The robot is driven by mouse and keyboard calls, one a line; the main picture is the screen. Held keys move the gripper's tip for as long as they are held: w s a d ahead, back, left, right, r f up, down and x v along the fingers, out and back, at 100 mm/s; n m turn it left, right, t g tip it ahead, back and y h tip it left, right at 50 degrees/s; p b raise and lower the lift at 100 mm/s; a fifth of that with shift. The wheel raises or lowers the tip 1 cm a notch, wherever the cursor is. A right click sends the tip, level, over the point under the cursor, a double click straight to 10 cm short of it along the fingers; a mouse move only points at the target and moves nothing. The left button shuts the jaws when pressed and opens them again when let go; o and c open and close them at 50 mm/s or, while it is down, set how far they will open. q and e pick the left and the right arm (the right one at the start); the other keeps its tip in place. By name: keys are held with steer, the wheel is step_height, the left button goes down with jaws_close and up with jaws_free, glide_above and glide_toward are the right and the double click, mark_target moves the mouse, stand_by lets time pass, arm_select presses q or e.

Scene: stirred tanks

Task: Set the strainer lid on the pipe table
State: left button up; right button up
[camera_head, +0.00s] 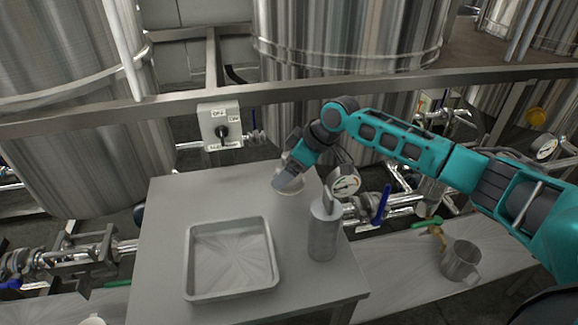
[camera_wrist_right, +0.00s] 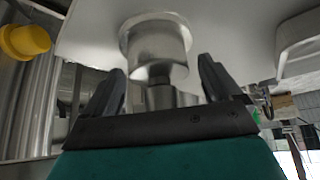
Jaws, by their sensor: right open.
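The strainer lid, a round metal piece with a wide rim, sits on the grey pipe table (camera_head: 185,190) near its back right edge. In the head view only part of the lid (camera_head: 291,189) shows below my right gripper (camera_head: 287,180). In the right wrist view the lid (camera_wrist_right: 158,48) has its rim against the table top and a narrower stem toward me. My right gripper (camera_wrist_right: 162,85) is open, with one finger on each side of the stem and visible gaps. My left gripper is out of view.
A square metal tray (camera_head: 189,265) lies on the table front. A metal cylinder (camera_head: 322,235) stands at the table's right side, near a pressure gauge (camera_head: 343,182). A metal jug (camera_head: 460,262) stands on the lower surface at right. A switch box (camera_head: 220,127) hangs on the rail behind.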

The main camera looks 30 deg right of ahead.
steer(key=p+v, duration=0.1)
steer(key=v, duration=1.1)
steer(key=shift+r, duration=0.1)
